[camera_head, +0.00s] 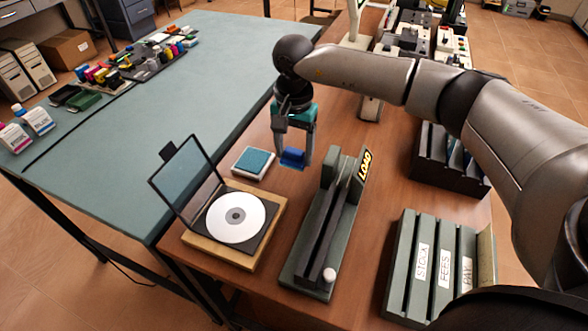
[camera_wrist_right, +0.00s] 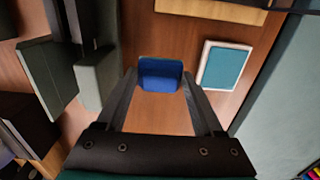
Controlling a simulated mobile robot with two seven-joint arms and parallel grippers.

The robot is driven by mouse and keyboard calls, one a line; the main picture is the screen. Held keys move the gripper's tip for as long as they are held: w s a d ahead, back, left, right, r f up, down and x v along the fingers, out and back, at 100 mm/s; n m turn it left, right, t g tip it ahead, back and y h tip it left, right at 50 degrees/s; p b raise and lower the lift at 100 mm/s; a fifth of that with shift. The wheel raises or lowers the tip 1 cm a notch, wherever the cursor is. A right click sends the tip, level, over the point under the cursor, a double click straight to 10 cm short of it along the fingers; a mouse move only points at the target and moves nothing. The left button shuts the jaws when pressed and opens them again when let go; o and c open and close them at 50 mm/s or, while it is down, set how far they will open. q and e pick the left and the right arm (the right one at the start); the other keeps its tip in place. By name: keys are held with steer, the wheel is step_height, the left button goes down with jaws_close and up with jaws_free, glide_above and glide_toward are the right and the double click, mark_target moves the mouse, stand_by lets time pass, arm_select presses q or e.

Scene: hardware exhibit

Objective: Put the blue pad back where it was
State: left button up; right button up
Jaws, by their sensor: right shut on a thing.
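The blue pad (camera_head: 292,158) is between the fingers of my right gripper (camera_head: 294,150), over the brown table just behind the dark green slotted stand. In the right wrist view the blue pad (camera_wrist_right: 160,74) sits between the two fingertips (camera_wrist_right: 159,82), which are shut on its sides. I cannot tell whether its underside touches the table. A teal pad in a white square tray (camera_head: 253,163) lies to the left of the gripper, apart from it. It also shows in the right wrist view (camera_wrist_right: 225,66). My left gripper is not in view.
The slotted stand marked LOAD (camera_head: 325,225) is close in front and right of the gripper. An open disc case with a white disc (camera_head: 236,217) stands front left. A labelled rack (camera_head: 436,265) is at the front right. A green-topped table (camera_head: 180,110) is on the left.

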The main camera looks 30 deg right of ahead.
mark_target(294, 179)
steer(key=shift+f, duration=0.65)
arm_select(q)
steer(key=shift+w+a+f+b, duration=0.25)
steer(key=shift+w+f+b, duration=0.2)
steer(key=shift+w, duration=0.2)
arm_select(e)
steer(key=shift+f, duration=2)
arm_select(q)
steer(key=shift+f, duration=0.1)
arm_select(e)
steer(key=shift+f, duration=0.15)
steer(key=o, duration=1.2)
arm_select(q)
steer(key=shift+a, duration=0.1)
